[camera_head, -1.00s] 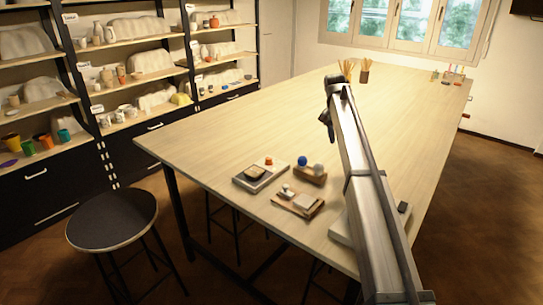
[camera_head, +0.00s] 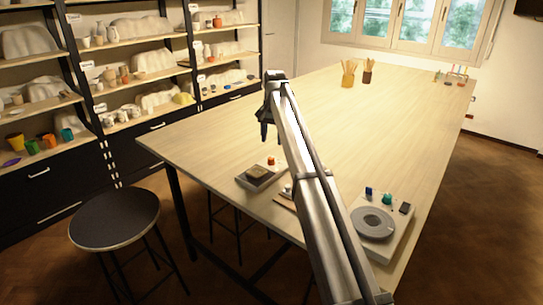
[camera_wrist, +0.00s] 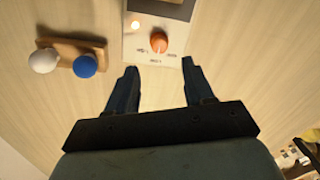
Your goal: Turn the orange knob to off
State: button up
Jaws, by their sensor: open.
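The orange knob (camera_head: 271,160) stands on a small pale device (camera_head: 248,186) with a dark square top, on the table. In the wrist view the orange knob (camera_wrist: 159,42) sits on a white panel (camera_wrist: 140,52) with small printed labels that I cannot read. A small lamp (camera_wrist: 135,25) glows beside it. My gripper (camera_wrist: 158,66) is open and empty, its fingertips just short of the knob in that view, with the knob roughly centred between them. In the head view my gripper (camera_head: 267,128) hangs above and behind the device. I cannot tell the knob's setting.
A wooden block (camera_wrist: 65,41) carries a white ball (camera_wrist: 43,61) and a blue ball (camera_wrist: 85,66), left of the panel. A device with a grey disc (camera_head: 373,223) and small coloured knobs stands at the table's right. The table's (camera_head: 350,120) middle is clear. A stool (camera_head: 114,217) stands at left.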

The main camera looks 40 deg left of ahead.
aim_at(271, 158)
notch_tip(271, 158, down, 8)
jog(key=shift+a+f, duration=0.1)
jog(key=shift+a, duration=0.05)
dwell(0.3)
jog(key=shift+c, duration=0.5)
grip_shut()
